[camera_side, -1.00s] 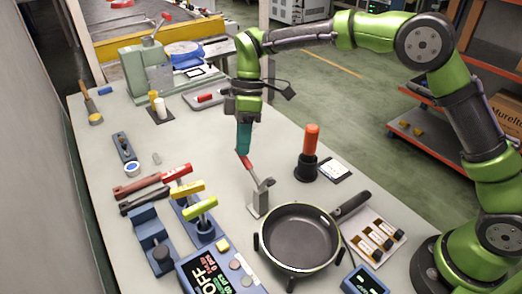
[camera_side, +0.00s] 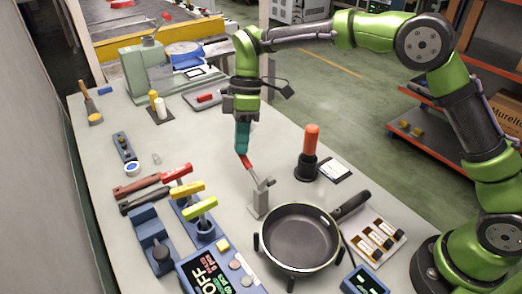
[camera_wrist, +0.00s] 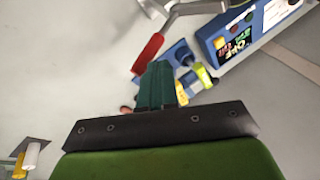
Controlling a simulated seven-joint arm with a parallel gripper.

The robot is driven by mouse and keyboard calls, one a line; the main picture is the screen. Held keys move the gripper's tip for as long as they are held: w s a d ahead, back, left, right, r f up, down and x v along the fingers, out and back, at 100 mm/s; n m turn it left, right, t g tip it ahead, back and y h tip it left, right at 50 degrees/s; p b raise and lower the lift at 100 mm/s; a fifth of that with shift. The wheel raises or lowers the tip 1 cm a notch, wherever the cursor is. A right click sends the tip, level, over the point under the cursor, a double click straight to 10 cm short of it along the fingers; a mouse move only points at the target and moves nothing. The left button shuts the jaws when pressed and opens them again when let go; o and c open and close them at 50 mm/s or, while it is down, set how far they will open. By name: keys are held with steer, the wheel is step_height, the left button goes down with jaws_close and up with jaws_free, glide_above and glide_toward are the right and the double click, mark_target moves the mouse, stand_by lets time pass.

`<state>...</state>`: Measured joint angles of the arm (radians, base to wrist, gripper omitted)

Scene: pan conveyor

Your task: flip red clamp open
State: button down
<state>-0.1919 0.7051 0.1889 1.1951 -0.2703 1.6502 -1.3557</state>
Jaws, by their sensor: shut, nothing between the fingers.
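The clamp has a red handle (camera_side: 247,163) and a grey metal body (camera_side: 260,197), and stands just left of the black pan (camera_side: 299,237). Its handle slants up and left from the body. In the wrist view the red handle (camera_wrist: 148,54) lies just beyond the fingertips, with its metal part at the top. My gripper (camera_side: 242,152) has teal fingers, shut with nothing between them, pointing down at the handle's upper end. In the wrist view the fingers (camera_wrist: 158,68) are together, close beside the handle. I cannot tell whether they touch it.
A display box (camera_side: 215,275) is at the front. The table behind the clamp is mostly clear.

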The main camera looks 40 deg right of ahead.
mark_target(244, 159)
steer(key=r, duration=0.1)
steer(key=s+r, duration=0.1)
steer(key=r, duration=0.1)
steer(key=shift+s+a+r, duration=0.1)
steer(key=shift+a+r, duration=0.05)
steer(key=shift+r, duration=0.05)
steer(key=w+v, duration=0.2)
steer(key=v, duration=0.7)
steer(key=shift+f, duration=0.25)
